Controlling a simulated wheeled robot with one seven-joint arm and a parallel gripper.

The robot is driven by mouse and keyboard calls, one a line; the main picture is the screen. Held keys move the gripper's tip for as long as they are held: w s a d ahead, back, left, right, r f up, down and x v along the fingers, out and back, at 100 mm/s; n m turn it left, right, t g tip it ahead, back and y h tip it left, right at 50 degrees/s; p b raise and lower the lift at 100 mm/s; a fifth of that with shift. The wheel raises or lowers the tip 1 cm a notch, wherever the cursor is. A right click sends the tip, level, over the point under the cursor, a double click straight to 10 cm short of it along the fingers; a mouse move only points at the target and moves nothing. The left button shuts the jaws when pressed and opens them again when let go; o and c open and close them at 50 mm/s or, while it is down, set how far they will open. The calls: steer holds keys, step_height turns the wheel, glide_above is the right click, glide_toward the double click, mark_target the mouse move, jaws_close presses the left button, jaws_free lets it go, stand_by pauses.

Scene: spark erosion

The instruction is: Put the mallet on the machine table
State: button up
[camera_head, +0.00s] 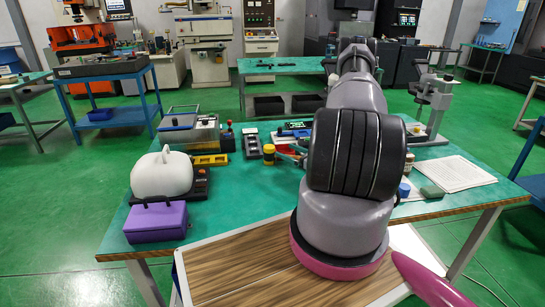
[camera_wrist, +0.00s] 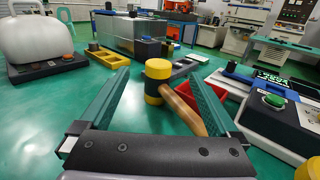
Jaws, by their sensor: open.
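The mallet has a yellow-and-black head (camera_wrist: 158,82) and a wooden handle (camera_wrist: 184,110); it lies on the green worktable (camera_wrist: 60,115). In the head view its head (camera_head: 269,154) shows left of my arm. My gripper (camera_wrist: 159,73) is open and empty. Its green fingers spread to either side of the mallet, with the head around the fingertips and the handle running back toward the right finger.
A white rounded object on a black base (camera_wrist: 38,35) and a purple case (camera_head: 156,222) stand at the left. A red tray (camera_wrist: 186,94) lies beside the handle. A control box with a green button (camera_wrist: 275,103) stands at the right. Some green tabletop is clear at front left.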

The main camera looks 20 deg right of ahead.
step_height(320, 180, down, 4)
steer(key=shift+r, duration=0.1)
steer(key=shift+w+a+r, duration=0.25)
steer(key=shift+w+a, duration=0.15)
steer(key=shift+w, duration=0.35)
steer(key=shift+x, duration=2.95)
steer(key=shift+r, duration=0.1)
jaws_close()
